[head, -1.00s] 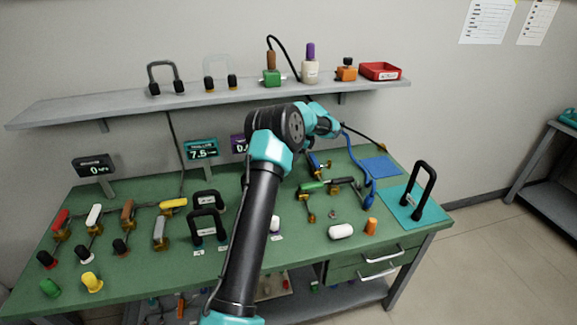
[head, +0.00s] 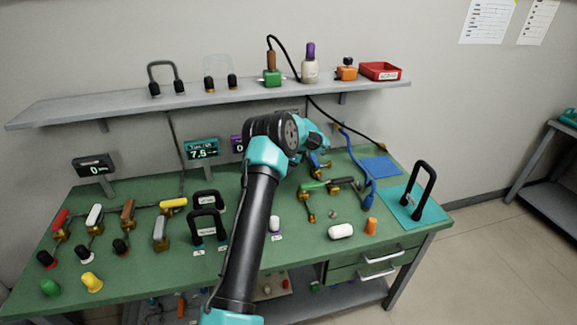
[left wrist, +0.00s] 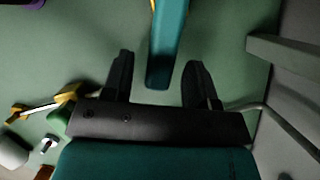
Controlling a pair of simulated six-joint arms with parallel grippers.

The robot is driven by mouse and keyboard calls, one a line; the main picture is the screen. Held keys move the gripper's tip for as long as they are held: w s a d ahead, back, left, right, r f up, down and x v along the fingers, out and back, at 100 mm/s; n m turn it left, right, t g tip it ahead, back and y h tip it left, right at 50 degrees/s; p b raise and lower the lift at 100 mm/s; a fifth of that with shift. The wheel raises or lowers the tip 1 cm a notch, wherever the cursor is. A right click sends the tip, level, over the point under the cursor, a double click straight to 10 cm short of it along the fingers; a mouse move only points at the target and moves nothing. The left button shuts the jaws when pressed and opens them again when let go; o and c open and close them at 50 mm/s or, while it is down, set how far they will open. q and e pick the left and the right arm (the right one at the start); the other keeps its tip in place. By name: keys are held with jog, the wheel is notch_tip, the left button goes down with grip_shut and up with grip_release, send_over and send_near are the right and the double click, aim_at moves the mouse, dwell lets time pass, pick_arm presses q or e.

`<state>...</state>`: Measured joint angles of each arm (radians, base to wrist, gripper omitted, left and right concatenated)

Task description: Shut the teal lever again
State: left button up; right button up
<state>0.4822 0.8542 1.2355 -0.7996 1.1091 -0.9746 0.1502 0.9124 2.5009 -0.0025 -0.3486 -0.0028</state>
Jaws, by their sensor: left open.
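The teal lever (left wrist: 168,50) shows in the left wrist view as a flat bar coming down from the top edge. Its lower end lies between the two dark fingers of my left gripper (left wrist: 158,62). The fingers are open, with a gap on each side of the bar; I cannot tell the height difference. In the head view my left arm reaches over the bench, and its wrist hides much of the gripper and the teal lever. My right gripper is in neither current view.
A green-handled lever (head: 313,186) and a blue hose (head: 368,180) lie close by. A black arched handle (head: 421,186) stands on a teal mat at right. A white cylinder (head: 341,231) and an orange cylinder (head: 371,226) are nearer the front. The shelf (head: 130,101) runs behind.

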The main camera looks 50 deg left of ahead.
pick_arm(q)
jog(key=shift+c, duration=0.2)
grip_shut()
